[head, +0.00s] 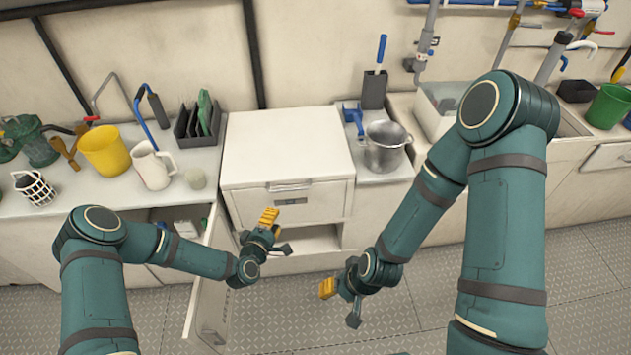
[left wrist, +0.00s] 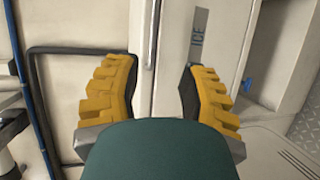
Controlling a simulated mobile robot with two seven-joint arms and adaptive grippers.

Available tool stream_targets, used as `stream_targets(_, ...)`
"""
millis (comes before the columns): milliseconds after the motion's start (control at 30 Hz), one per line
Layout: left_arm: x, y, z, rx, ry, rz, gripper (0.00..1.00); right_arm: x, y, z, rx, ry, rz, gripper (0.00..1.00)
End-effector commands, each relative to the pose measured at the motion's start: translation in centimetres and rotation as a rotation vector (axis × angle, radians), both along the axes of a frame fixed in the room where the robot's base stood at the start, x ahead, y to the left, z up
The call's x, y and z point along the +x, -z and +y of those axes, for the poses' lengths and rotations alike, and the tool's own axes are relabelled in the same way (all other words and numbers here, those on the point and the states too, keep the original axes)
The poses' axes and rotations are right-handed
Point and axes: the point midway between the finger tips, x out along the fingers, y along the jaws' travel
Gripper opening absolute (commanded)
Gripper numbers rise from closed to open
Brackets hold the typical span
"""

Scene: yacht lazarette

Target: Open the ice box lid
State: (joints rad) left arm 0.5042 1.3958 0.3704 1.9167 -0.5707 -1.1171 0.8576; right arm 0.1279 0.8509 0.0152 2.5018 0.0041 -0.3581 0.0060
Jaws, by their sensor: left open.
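The white ice box (head: 290,148) stands in the middle of the counter in the head view. Its flat lid looks closed, and a dark label plate (head: 290,201) sits on its front. In the left wrist view, a grey plate (left wrist: 198,35) reads "ICE", beside a long pale bar (left wrist: 152,35) that looks like the handle. My left gripper (head: 277,233) is open and empty in front of the box, below the label. Its yellow fingers (left wrist: 158,85) stand apart on either side of the bar in the left wrist view. My right gripper (head: 341,303) looks open and empty, lower and to the right.
A steel pot (head: 386,147) stands close to the right of the box. A dark rack (head: 197,125), white jug (head: 152,168) and yellow bucket (head: 104,150) stand to the left. A cabinet door (head: 207,285) hangs open below, near my left arm. The floor (head: 400,325) is clear.

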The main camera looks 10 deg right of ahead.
Motion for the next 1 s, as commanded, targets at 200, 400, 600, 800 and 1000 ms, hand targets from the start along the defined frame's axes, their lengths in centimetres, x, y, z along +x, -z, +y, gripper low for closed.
stream_targets(200, 1.2, -0.2, 0.1, -0.05, -0.034, -0.026, 0.41, 0.0, -0.1, 0.1, 0.001, -0.001, -0.001, 0.47)
stream_targets(400, 3.9, 0.4, -1.1, -0.048, -0.033, -0.027, 0.41, -0.1, 0.3, 0.1, 0.001, -0.003, 0.002, 0.47)
stream_targets(600, 7.5, 1.1, -2.6, -0.047, -0.033, -0.025, 0.41, -0.3, 0.8, 0.1, 0.001, -0.005, 0.005, 0.47)
stream_targets(800, 10.6, 1.7, -4.0, -0.046, -0.031, -0.024, 0.41, -0.4, 1.3, 0.1, 0.003, -0.008, 0.009, 0.47)
stream_targets(1000, 12.5, 2.1, -4.7, -0.046, -0.032, -0.023, 0.41, -0.6, 1.6, 0.1, 0.003, -0.01, 0.012, 0.47)
